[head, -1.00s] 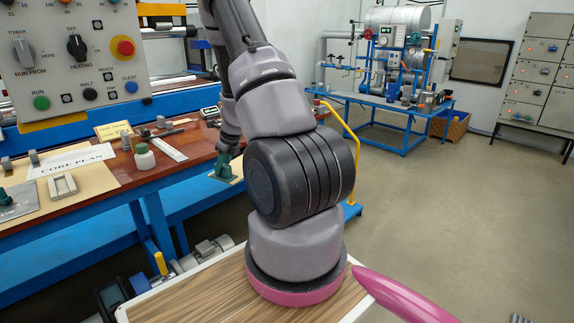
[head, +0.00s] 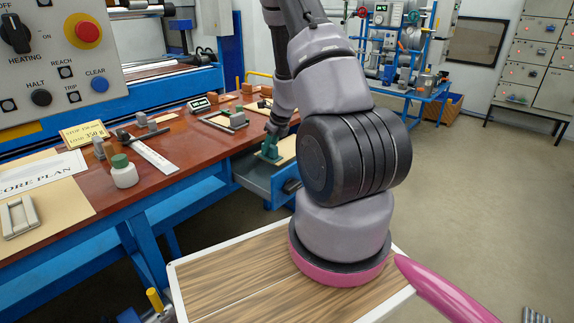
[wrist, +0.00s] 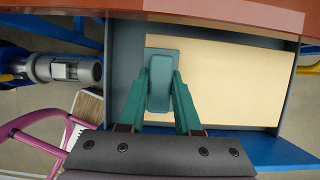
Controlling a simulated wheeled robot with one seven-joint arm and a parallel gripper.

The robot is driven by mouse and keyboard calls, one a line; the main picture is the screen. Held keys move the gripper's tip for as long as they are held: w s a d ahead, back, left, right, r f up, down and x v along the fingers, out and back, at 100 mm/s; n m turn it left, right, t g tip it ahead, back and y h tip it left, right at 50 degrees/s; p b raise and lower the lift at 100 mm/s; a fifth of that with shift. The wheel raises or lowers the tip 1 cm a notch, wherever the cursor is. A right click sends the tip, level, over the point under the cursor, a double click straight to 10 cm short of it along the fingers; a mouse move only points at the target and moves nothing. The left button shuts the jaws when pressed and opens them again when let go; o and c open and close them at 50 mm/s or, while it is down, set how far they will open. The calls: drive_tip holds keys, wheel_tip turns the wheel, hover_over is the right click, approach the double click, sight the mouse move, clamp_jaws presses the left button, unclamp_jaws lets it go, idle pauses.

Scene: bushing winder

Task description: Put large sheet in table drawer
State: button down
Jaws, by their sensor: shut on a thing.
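A large beige sheet (wrist: 232,82) lies within the outline of the open table drawer (wrist: 122,60) in the wrist view. I cannot tell whether it rests on the drawer's floor or is held just above it. A teal-grey block (wrist: 160,82) is at the sheet's left part. My gripper (wrist: 160,100) has its teal fingers shut on this block. In the head view my gripper (head: 270,150) is over the drawer (head: 262,185), which stands open under the table. The sheet (head: 287,149) is partly hidden there by my arm.
A control panel (head: 60,60) is at the upper left. A wood-topped surface (head: 235,275) is in front of me.

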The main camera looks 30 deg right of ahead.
wheel_tip(320, 180, down, 8)
drive_tip(key=shift+f, duration=0.2)
idle(0.3)
drive_tip(key=c, duration=0.6)
unclamp_jaws()
drive_tip(key=shift+f, duration=0.15)
